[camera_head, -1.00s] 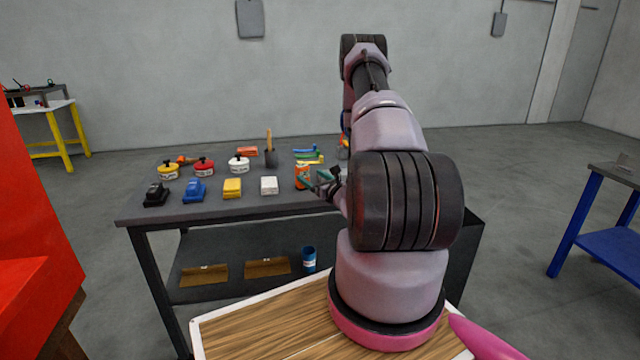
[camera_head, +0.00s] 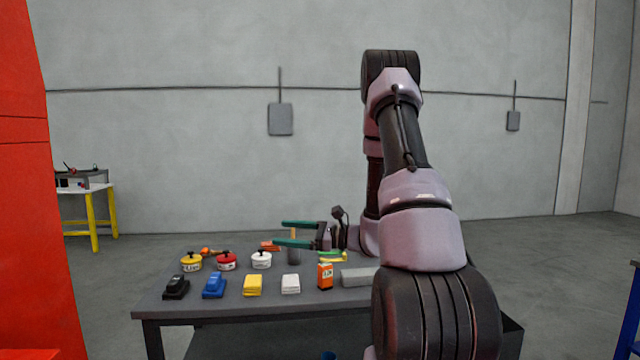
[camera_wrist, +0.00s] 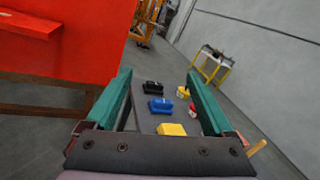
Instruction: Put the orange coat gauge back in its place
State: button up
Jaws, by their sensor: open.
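The orange coat gauge (camera_head: 325,276) stands upright on the dark grey table in the head view, with a small pale display on its front. It is between a white block and a grey block. My gripper (camera_head: 280,233) is open and empty above the back of the table, its green fingers pointing left. It is higher than the gauge, to its left, and apart from it. In the wrist view my gripper (camera_wrist: 158,75) shows its two green fingers spread wide with nothing held; the gauge is not in that view.
The table (camera_head: 260,312) carries a black block (camera_head: 176,288), a blue block (camera_head: 214,286), a yellow block (camera_head: 252,285), a white block (camera_head: 291,284) and a grey block (camera_head: 357,277) in the front row. Yellow, red and white lidded pots stand behind. A red cabinet (camera_head: 30,200) is at left.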

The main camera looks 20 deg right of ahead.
jog(key=s+a+r+n+g+h, duration=0.2)
jog(key=s+a+r+n+g, duration=0.3)
jog(key=s, duration=0.3)
jog(key=s+a+r+n+g+h, duration=0.2)
jog(key=s+a+r+n+g, duration=0.2)
jog(key=s+n, duration=0.25)
jog(key=s+d+r+n+t+h, duration=0.5)
jog(key=s+d+r+t+h, duration=0.1)
jog(key=s+d+r+h, duration=0.2)
jog(key=shift+s+r+n+h, duration=0.25)
jog(key=shift+n+h, duration=0.1)
jog(key=shift+h, duration=0.15)
